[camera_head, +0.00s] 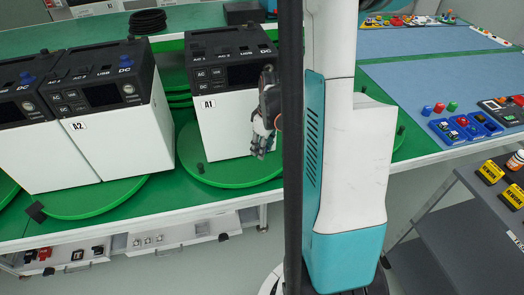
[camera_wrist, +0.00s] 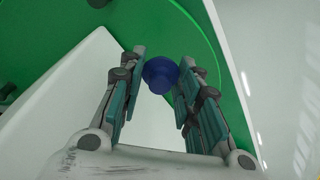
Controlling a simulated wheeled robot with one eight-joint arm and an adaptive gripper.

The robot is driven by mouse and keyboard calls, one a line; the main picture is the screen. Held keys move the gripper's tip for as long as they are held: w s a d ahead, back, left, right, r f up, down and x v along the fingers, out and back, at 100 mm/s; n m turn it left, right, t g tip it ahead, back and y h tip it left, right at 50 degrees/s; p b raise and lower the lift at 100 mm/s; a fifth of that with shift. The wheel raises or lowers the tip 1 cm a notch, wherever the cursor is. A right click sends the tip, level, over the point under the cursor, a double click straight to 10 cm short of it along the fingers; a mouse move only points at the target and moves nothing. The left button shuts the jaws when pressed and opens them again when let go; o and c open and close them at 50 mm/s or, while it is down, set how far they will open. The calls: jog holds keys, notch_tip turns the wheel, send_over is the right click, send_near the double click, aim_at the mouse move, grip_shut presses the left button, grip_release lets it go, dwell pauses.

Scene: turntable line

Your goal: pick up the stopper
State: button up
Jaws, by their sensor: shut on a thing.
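The stopper is a small blue round piece (camera_wrist: 160,75) seen between the two fingers of my gripper (camera_wrist: 162,62) in the wrist view. The gripper is shut on it, with the green turntable behind. In the head view my gripper (camera_head: 262,152) points down beside the right part of the white unit A1 (camera_head: 222,128), above its green turntable (camera_head: 240,180). The stopper is not visible in the head view. I cannot tell whether it touches the turntable.
White units A2 (camera_head: 115,140) and one more stand to the left on turntables, each with a blue knob on top. My arm covers the middle. On the right are a blue mat (camera_head: 430,85), small coloured parts and a grey cart (camera_head: 470,220).

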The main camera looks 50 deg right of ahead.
jog(key=s+a+p, duration=0.1)
jog(key=s+a, duration=0.4)
jog(key=s, duration=0.3)
jog(key=s+a+p, duration=0.1)
jog(key=s+a, duration=0.4)
jog(key=s, duration=0.3)
jog(key=shift+s+a+r, duration=0.15)
jog(key=shift+s+r, duration=0.05)
jog(key=shift+s, duration=0.15)
